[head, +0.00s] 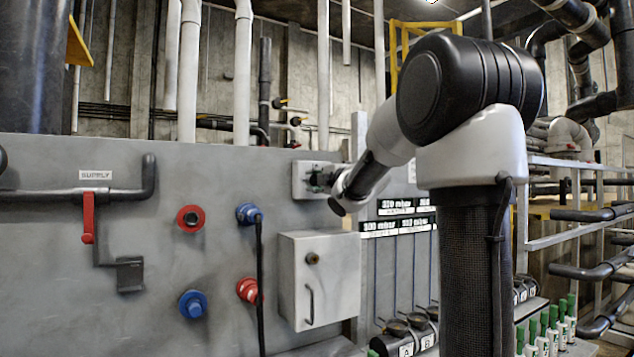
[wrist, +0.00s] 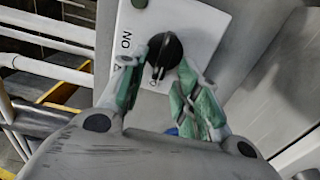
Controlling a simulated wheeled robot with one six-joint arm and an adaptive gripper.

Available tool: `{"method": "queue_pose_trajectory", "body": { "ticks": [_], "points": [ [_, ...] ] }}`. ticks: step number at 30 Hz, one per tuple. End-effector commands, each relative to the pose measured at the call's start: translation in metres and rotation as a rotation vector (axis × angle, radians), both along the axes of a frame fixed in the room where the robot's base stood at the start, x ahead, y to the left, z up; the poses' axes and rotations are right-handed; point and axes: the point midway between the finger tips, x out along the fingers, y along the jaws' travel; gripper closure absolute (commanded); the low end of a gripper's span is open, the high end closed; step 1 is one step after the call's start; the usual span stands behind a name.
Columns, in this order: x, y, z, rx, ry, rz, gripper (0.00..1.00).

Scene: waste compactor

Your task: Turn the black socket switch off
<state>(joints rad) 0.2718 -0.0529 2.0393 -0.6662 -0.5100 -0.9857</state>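The black socket switch (wrist: 164,48) is a round rotary knob on a pale plate (wrist: 205,22) in the wrist view. "ON" is lettered left of it; another mark below is partly hidden by my fingers. My gripper (wrist: 157,76) has its two green-padded fingers apart, one on each side of the knob's lower part. A gap shows between them, and I cannot tell whether either touches the knob. In the head view, my gripper (head: 322,180) is at the pale switch box (head: 301,180) and hides most of the knob.
Below the switch is a grey cabinet (head: 315,285) with a handle. To the left are red and blue sockets (head: 190,218), a blue plug (head: 248,214) with a hanging black cable, and a red lever (head: 88,218). Pressure labels (head: 395,226) hang at the right.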

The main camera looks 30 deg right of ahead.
Motion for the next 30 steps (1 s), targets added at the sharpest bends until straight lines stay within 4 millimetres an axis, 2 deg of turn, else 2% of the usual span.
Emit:
{"method": "queue_pose_trajectory", "body": {
  "ticks": [5, 8, 21, 25, 30],
  "points": [
    [-0.002, 0.0, 0.001, 0.0, -0.001, -0.001, 0.68],
    [-0.011, -0.001, 0.001, 0.001, -0.001, -0.002, 0.68],
    [-0.101, -0.005, 0.001, 0.0, -0.001, -0.003, 0.68],
    [-0.115, -0.005, 0.0, -0.001, 0.0, -0.002, 0.68],
    [-0.12, -0.004, 0.0, 0.0, 0.0, -0.001, 0.68]
  ]
}}
